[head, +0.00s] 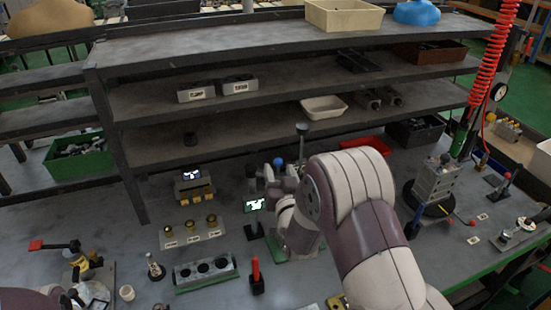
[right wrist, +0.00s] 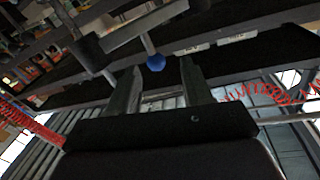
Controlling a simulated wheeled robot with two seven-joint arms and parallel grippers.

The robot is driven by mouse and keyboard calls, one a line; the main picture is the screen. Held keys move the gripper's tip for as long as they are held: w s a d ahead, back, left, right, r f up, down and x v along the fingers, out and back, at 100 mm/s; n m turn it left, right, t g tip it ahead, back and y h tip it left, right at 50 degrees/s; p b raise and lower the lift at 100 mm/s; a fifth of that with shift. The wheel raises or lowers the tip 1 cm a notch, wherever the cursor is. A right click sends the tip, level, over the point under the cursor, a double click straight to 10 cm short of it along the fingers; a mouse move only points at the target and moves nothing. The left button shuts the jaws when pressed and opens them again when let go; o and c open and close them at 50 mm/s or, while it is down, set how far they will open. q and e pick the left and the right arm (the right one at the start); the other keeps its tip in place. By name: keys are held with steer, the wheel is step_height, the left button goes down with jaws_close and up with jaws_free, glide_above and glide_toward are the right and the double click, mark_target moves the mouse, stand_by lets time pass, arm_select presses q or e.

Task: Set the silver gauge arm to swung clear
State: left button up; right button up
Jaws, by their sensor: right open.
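The silver gauge arm (right wrist: 148,24) shows in the right wrist view as a pale bar across the top, with a dark cylinder (right wrist: 86,45) near its left end. A short rod with a blue ball (right wrist: 155,62) hangs from it. In the head view the blue ball (head: 279,162) and a dark-capped post (head: 302,130) stand just beyond my right gripper (head: 268,172). In the right wrist view my right gripper (right wrist: 160,78) is open, its two fingers apart, with the ball beyond and between the fingertips. No contact is visible. My right arm hides the fixture's base.
A small lit display (head: 255,204) stands left of the right gripper, and a red-handled lever (head: 256,272) in front. A shelf rack (head: 260,40) rises behind. A grey valve block (head: 437,180) stands at right.

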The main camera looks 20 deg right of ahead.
mark_target(279, 166)
steer(key=x, duration=0.4)
steer(key=shift+w+d+f+p, duration=0.1)
steer(key=shift+w+d+p, duration=0.15)
steer(key=shift+d+p, duration=0.2)
steer(key=shift+w, duration=0.1)
steer(key=shift+a, duration=0.15)
jaws_close()
